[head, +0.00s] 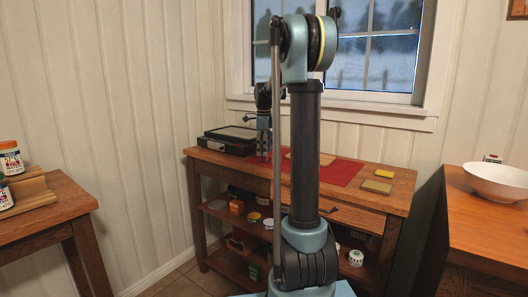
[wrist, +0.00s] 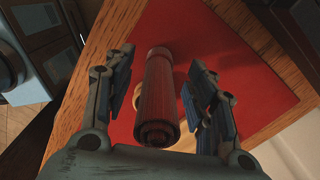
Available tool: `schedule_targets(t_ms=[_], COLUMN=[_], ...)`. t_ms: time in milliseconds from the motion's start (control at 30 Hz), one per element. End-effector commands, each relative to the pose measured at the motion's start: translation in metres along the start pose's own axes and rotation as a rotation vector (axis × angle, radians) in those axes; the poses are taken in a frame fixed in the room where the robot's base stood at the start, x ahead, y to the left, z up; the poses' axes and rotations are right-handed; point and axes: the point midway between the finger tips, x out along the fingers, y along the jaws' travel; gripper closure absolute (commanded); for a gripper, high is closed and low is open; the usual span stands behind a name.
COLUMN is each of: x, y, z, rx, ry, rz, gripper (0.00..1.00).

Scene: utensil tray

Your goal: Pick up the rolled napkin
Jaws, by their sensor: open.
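The rolled napkin (wrist: 160,95) shows in the wrist view as a reddish-brown roll, its spiral end facing the camera. It lies over the red mat (wrist: 225,50). My gripper (wrist: 159,78) is open, with one finger on each side of the roll. A gap shows between the roll and each finger; the napkin is not held. In the head view my gripper (head: 264,150) is low over the left part of the wooden table, at the mat's left side. I cannot make out the napkin there; my arm covers part of that area.
A black tray (head: 227,140) stands left of my gripper on the table. A yellow block (head: 384,174) and a tan block (head: 377,187) lie at the right. Shelves below hold several small items. A white bowl (head: 497,181) stands on the right-hand counter.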

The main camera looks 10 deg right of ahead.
Motion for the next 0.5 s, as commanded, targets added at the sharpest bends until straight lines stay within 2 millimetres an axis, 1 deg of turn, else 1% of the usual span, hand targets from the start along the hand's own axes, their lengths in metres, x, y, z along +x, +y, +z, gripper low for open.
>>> schedule_targets(t_ms=[167, 200, 267, 300, 367, 500], x=[-0.0001, -0.0002, -0.0002, -0.0003, -0.0003, -0.0004], y=[0.0, 0.0, 0.0, 0.0, 0.0, 0.0], z=[0.0001, 0.0001, 0.0001, 0.0001, 0.0002, 0.0002], rx=[0.0, 0.0, 0.0, 0.0, 0.0, 0.0], ry=[0.0, 0.0, 0.0, 0.0, 0.0, 0.0], rz=[0.0, 0.0, 0.0, 0.0, 0.0, 0.0], gripper=[0.49, 0.58, 0.72, 0.81, 0.94, 0.96])
